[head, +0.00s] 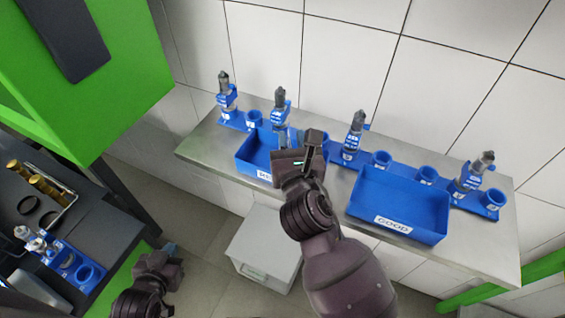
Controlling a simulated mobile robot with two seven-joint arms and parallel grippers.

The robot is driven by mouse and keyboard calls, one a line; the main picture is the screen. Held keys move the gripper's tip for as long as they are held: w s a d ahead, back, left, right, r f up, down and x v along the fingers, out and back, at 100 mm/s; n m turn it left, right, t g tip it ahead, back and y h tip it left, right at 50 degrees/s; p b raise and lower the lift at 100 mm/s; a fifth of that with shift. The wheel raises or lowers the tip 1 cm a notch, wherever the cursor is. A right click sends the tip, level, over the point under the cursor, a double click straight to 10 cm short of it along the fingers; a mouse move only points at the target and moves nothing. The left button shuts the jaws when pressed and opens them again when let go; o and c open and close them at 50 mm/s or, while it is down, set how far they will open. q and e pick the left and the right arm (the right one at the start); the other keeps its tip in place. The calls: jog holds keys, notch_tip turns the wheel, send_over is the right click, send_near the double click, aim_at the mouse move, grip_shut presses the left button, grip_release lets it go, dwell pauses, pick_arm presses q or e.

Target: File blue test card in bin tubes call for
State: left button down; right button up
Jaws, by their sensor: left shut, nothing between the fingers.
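A blue bin labelled GOOD (408,236) stands on the right of the metal shelf and looks empty. A second blue bin (248,168) stands left of it, its label mostly hidden by my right gripper. My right gripper (308,140) is over this bin's right end; its fingertips are too small and dark to tell open from shut. A small blue patch (285,134) shows beside it; I cannot tell whether it is the blue test card. Blue tubes (254,118) (381,158) (427,174) stand behind the bins; their contents are unclear. My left gripper (172,254) is shut and empty, low at left.
Grey injector-like parts (227,90) (280,100) (356,122) (476,170) stand in blue holders along the shelf's back. A dark bench (110,225) with another blue holder (72,264) is at left, below a green cabinet (110,85). A grey box (265,245) sits below the shelf.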

jog(key=shift+o, duration=0.4)
jog(key=shift+s, duration=0.25)
jog(key=s+d, duration=0.1)
jog(key=s, duration=0.9)
jog(key=shift+d, duration=0.35)
jog(key=shift+s, duration=0.15)
